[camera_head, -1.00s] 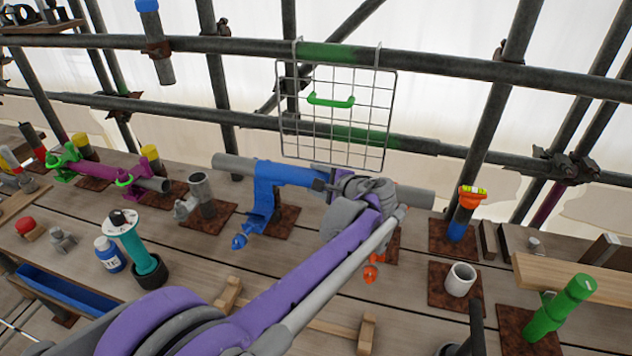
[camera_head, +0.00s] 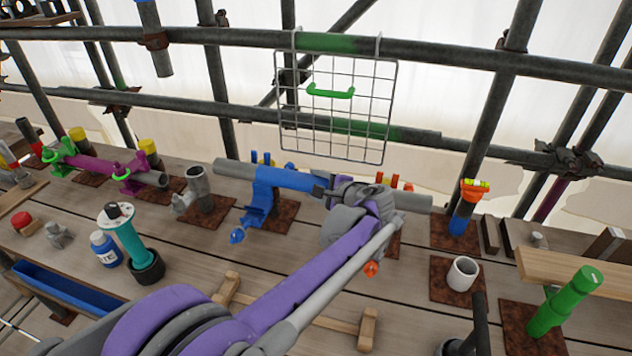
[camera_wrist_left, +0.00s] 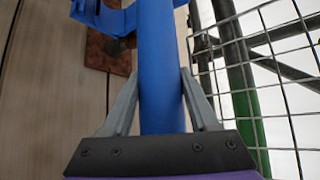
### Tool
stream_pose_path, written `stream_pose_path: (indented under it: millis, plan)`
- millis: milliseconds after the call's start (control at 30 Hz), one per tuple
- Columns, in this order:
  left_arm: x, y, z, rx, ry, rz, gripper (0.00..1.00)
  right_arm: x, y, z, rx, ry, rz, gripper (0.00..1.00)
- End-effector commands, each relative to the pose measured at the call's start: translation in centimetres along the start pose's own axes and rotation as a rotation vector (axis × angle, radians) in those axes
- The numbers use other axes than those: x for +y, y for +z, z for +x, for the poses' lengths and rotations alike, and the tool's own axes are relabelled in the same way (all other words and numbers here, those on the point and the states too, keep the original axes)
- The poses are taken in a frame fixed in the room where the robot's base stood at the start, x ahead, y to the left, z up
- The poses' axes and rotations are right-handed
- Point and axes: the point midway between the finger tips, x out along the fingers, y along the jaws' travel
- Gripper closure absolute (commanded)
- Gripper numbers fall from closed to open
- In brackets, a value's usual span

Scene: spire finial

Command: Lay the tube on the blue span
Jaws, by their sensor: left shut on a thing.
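The tube (camera_head: 236,167) is grey with a blue middle (camera_head: 292,178). It lies nearly level across the middle of the head view, its right end slightly lower. My left gripper (camera_head: 324,186) is shut on the tube's blue part, which also shows between the fingers in the left wrist view (camera_wrist_left: 160,80). A blue bracket (camera_head: 262,204) stands below and behind the tube's left half, with blue prongs visible beyond it. Orange prongs (camera_head: 394,181) show behind the right half. My arm hides much of the orange support. I cannot tell whether the tube touches the supports. My right gripper is out of view.
A wire mesh panel (camera_head: 335,146) hangs from the scaffold rail close behind the tube. A grey upright pipe (camera_head: 198,184) stands left; an orange-topped post (camera_head: 466,207) and a white cup (camera_head: 462,273) stand right. A wooden rack (camera_head: 364,328) lies under my arm.

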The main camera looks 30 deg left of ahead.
Motion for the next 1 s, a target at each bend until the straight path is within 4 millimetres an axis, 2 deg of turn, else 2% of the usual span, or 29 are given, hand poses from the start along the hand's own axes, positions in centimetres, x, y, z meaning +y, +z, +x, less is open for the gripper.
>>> stream_pose_path:
  millis: [1000]
  plan:
    - [5.9,-2.8,2.8,-0.001,-0.002,0.002,1.00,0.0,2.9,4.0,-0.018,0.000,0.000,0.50]
